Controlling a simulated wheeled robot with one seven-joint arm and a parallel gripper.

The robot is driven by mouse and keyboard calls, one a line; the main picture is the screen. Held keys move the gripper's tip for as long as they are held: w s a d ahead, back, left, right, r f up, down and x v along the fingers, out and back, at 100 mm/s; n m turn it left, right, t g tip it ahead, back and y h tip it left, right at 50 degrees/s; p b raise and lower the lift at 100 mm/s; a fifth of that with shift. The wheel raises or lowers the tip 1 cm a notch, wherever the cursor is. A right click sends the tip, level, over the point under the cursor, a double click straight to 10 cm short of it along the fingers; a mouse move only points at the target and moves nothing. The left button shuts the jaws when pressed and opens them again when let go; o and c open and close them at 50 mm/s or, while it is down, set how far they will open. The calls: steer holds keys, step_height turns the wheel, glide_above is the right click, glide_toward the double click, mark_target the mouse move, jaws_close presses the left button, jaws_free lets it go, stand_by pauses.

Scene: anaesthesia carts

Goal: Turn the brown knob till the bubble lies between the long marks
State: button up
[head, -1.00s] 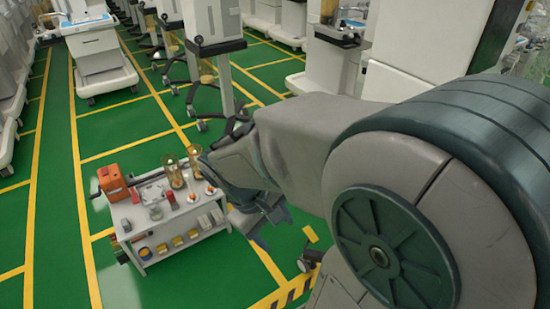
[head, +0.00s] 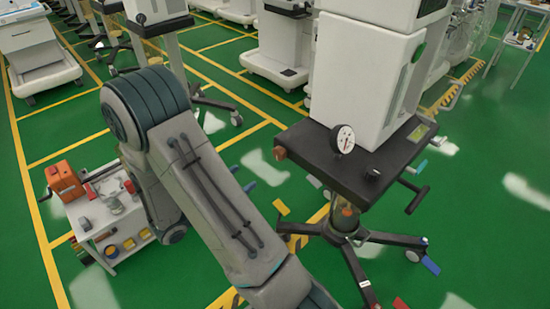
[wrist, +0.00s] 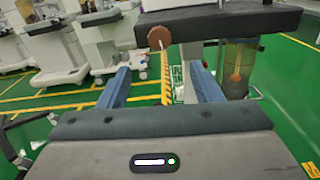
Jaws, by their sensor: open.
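The brown knob (wrist: 158,37) is a round, ridged disc at the near edge of a dark cart top (wrist: 215,22) in the wrist view. In the head view the knob (head: 280,153) sits at the left end of the dark cart top (head: 325,165). My gripper (wrist: 160,78) is open and empty, its two blue fingers spread wide below and to either side of the knob, apart from it. In the head view my arm hides most of the gripper. I cannot make out a bubble or long marks in either view.
A white dial gauge (head: 343,138) and a small black knob (head: 373,174) stand on the cart top, beside a white cabinet (head: 372,75). A glass canister (head: 344,216) hangs below. A small table (head: 100,222) with an orange box (head: 64,181) stands left. Green floor lies between.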

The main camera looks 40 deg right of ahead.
mark_target(277, 155)
steer(key=d, duration=0.9)
steer(key=w+d+p, duration=0.1)
steer(key=d, duration=0.3)
steer(key=shift+d, duration=0.35)
